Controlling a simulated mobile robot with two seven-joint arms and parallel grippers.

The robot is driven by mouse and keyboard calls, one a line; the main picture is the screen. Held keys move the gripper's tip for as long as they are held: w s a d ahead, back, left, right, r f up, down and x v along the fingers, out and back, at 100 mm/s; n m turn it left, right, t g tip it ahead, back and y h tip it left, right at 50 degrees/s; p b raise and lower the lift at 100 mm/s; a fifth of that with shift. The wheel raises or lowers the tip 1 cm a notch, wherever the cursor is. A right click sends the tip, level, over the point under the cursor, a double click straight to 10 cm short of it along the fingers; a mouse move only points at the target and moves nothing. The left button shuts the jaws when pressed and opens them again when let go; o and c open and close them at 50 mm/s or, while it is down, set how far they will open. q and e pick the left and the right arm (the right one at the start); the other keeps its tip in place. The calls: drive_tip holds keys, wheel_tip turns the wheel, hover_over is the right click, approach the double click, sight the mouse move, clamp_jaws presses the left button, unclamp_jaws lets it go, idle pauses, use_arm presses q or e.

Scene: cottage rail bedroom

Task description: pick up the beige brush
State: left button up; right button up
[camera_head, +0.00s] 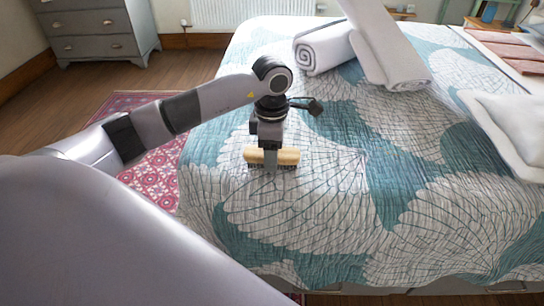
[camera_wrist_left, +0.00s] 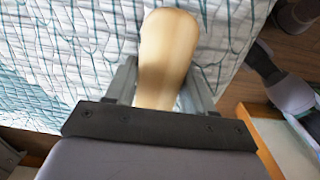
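The beige brush (camera_head: 288,157) lies across the near left part of the bed quilt in the head view, its dark bristles facing down. My left gripper (camera_head: 270,163) points down over its middle, with one finger in front of the brush. In the left wrist view the brush's smooth rounded back (camera_wrist_left: 167,50) runs between the two fingers of my left gripper (camera_wrist_left: 160,92). The fingers look pressed against both sides of it. Whether the bristles touch the quilt is hard to tell.
The bed quilt (camera_head: 330,200) is clear around the brush. Rolled white towels (camera_head: 325,49) lie at the back of the bed and a white pillow (camera_head: 515,125) at the right. A red rug (camera_head: 150,172) and a grey dresser (camera_head: 95,32) are at the left.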

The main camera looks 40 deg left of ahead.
use_arm(q)
drive_tip(key=c, duration=0.4)
drive_tip(key=shift+r, duration=0.15)
wheel_tip(320, 180, up, 20)
drive_tip(key=p, duration=0.4)
drive_tip(key=o, duration=0.6)
drive_tip(key=c, duration=0.4)
